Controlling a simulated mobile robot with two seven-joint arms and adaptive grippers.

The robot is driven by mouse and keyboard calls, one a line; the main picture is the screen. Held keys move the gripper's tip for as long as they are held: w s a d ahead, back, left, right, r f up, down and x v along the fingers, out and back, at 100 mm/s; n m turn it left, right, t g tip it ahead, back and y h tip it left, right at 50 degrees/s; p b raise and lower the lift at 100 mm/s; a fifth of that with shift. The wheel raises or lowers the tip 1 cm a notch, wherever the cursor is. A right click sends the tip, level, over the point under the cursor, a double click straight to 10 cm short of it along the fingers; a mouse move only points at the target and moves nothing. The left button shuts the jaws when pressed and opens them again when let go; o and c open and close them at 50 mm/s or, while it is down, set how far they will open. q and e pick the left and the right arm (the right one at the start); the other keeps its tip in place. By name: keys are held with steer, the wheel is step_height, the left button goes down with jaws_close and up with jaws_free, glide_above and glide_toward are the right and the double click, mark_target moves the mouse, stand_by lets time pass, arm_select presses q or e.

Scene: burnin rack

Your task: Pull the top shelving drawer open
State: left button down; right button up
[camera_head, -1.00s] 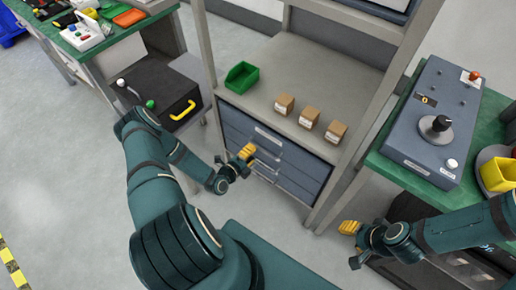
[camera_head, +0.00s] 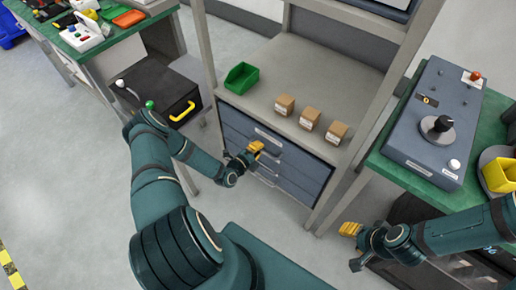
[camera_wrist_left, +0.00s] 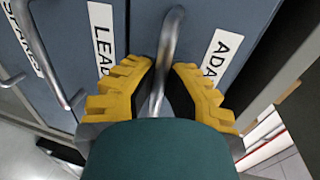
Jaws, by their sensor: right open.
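The blue-grey drawer unit sits under the shelf, and its top drawer (camera_head: 238,121) is closed in the head view. My left gripper (camera_head: 256,149) is at the drawer fronts. In the left wrist view, the yellow fingers of my left gripper (camera_wrist_left: 165,75) lie on both sides of a metal bar handle (camera_wrist_left: 172,35). The handle is beside a partly hidden label starting "ADA" (camera_wrist_left: 221,52). Whether the fingers press on it is unclear. My right gripper (camera_head: 352,245) is open and empty, low at the right, away from the drawers.
A green bin (camera_head: 241,77) and three small cardboard boxes (camera_head: 309,117) stand on the shelf above the drawers. A bench with a grey control box (camera_head: 430,125) is at the right. A black case (camera_head: 155,90) with a yellow handle is at the left. The floor at the left is clear.

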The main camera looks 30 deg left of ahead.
arm_select(q)
steer(key=shift+s, duration=0.15)
steer(key=f+p+v, duration=0.2)
steer(key=v, duration=0.8)
steer(key=s+f+p+v, duration=0.1)
steer(key=f+p+v, duration=0.1)
steer(key=v, duration=0.9)
steer(key=shift+a+f, duration=0.15)
steer(key=shift+a, duration=0.1)
steer(key=c, duration=1)
jaws_free()
steer(key=v, duration=1.2)
steer(key=shift+s, duration=0.1)
